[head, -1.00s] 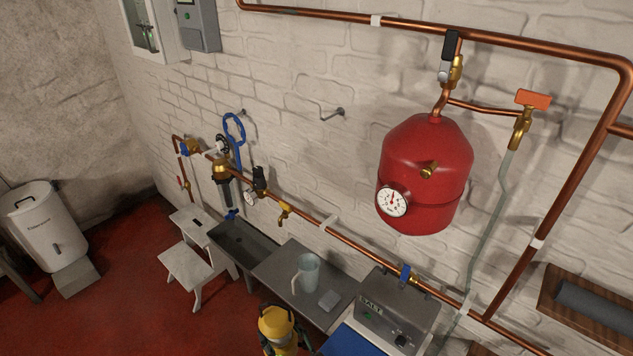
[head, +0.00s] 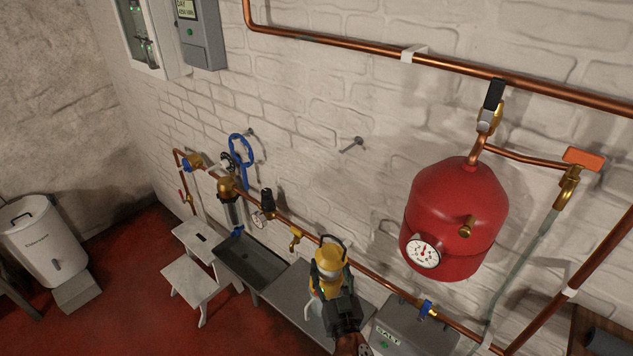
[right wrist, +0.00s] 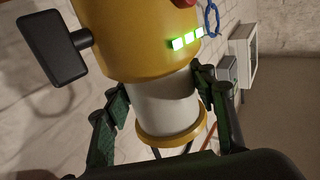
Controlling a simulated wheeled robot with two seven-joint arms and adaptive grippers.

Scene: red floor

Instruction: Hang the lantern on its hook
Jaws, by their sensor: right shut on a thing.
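The lantern (head: 328,259) is yellow with a pale middle and a dark bail handle on top. In the head view it is roughly upright in front of the wall pipe. My right gripper (head: 331,288) is shut on it. In the right wrist view the fingers (right wrist: 160,88) sit on both sides of the lantern's white section (right wrist: 163,98), below a yellow part with lit green bars. The hook (head: 352,145) is a bare grey metal peg on the white brick wall, above and slightly right of the lantern in the head view, well apart from it. My left gripper is not in view.
A red pressure tank (head: 455,220) with a gauge stands right of the hook. Copper pipes run above (head: 370,48) and below it. A blue looped thing (head: 240,150) hangs at left. A grey bench (head: 290,292) and a salt box (head: 400,325) lie below. The wall around the hook is clear.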

